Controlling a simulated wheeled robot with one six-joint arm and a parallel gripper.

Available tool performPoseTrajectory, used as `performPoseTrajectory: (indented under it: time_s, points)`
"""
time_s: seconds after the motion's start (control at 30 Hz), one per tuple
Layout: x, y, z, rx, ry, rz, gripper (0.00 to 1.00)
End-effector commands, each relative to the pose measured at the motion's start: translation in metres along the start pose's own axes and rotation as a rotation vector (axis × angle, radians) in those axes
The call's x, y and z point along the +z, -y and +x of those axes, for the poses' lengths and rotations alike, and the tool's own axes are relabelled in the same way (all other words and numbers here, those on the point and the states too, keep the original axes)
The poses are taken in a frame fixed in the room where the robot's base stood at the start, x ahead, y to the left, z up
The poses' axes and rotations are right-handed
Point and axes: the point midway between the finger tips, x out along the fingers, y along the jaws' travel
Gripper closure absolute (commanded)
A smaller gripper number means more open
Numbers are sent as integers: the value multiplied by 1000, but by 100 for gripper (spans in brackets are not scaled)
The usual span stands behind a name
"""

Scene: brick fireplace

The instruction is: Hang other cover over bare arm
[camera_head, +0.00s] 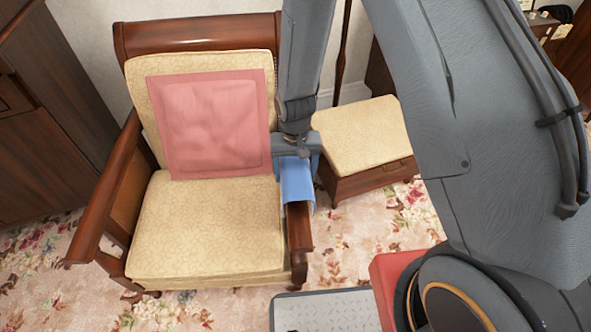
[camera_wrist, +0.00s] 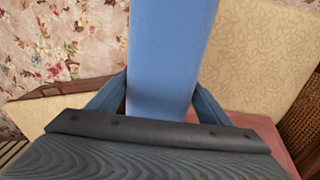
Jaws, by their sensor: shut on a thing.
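The blue cover (camera_head: 297,187) lies at the chair's right wooden arm (camera_head: 299,238) in the head view, its outer side hanging down. My gripper (camera_head: 297,160) points down above that arm and is shut on the cover. In the wrist view the blue cover (camera_wrist: 168,50) runs as a smooth band between my two fingers (camera_wrist: 160,98). Whether the cover rests fully on the arm is hidden by my gripper. The chair's left arm (camera_head: 104,190) is bare wood. I see no second cover.
The armchair has a cream seat cushion (camera_head: 205,230) and a pink pillow (camera_head: 215,125) against its back. A footstool with a cream cushion (camera_head: 360,132) stands close at the right. A dark wooden cabinet (camera_head: 50,120) stands at the left. Floral carpet (camera_head: 350,245) shows around the chair.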

Motion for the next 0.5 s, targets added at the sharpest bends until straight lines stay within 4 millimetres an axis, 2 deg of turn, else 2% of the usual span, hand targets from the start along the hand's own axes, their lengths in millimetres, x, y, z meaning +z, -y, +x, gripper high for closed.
performPoseTrajectory:
  time_s: [0.5]
  points:
    - [0, 0, 48, 0, 1, 0, 52]
